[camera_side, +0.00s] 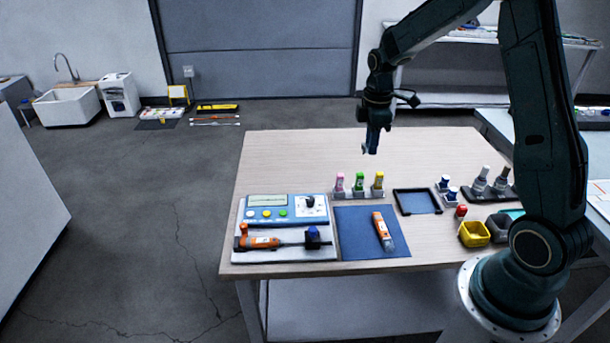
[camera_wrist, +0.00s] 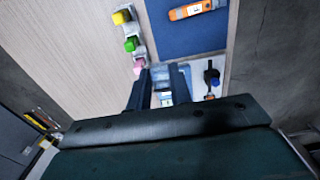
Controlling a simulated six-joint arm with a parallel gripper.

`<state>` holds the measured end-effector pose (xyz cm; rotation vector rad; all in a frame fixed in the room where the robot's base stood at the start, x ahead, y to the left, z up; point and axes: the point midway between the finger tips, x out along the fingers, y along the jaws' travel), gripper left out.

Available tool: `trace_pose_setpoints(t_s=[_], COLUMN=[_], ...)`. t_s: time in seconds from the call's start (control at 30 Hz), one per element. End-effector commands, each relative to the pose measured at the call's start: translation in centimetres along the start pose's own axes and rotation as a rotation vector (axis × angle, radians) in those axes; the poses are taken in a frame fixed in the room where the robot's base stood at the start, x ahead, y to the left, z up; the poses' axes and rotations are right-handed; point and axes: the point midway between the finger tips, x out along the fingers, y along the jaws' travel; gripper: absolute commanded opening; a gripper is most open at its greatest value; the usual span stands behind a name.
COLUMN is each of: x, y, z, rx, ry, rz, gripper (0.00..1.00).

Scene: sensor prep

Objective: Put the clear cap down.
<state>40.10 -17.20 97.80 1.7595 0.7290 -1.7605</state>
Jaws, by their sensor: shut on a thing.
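My gripper (camera_side: 371,149) hangs pointing down, well above the back middle of the wooden table. In the wrist view my gripper (camera_wrist: 163,82) has its two dark fingers a small gap apart, shut on the clear cap (camera_wrist: 166,84). The cap is see-through and hard to tell from the pale things behind it. In the side view it is too small to make out clearly. An orange pen-like tester (camera_side: 380,227) with a pale lower end lies on the blue mat (camera_side: 352,228); it also shows in the wrist view (camera_wrist: 190,10).
A blue meter (camera_side: 286,209) and a second orange tool (camera_side: 258,242) on a white board sit at the left. Pink, green and yellow bottles (camera_side: 359,183) stand behind the mat. A black-rimmed tray (camera_side: 395,199) and yellow bin (camera_side: 473,234) lie right. The table's back is bare.

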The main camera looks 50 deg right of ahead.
Motion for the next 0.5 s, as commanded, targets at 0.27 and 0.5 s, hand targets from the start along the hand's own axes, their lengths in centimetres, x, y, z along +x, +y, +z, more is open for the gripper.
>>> trace_pose_setpoints(t_s=[0.27,0.5], x=[1.3,5.3], y=[0.0,-0.1], z=[0.0,0.0], rx=[0.000,0.000], ry=[-0.001,-0.002], rz=[-0.002,-0.005], gripper=[0.08,0.08])
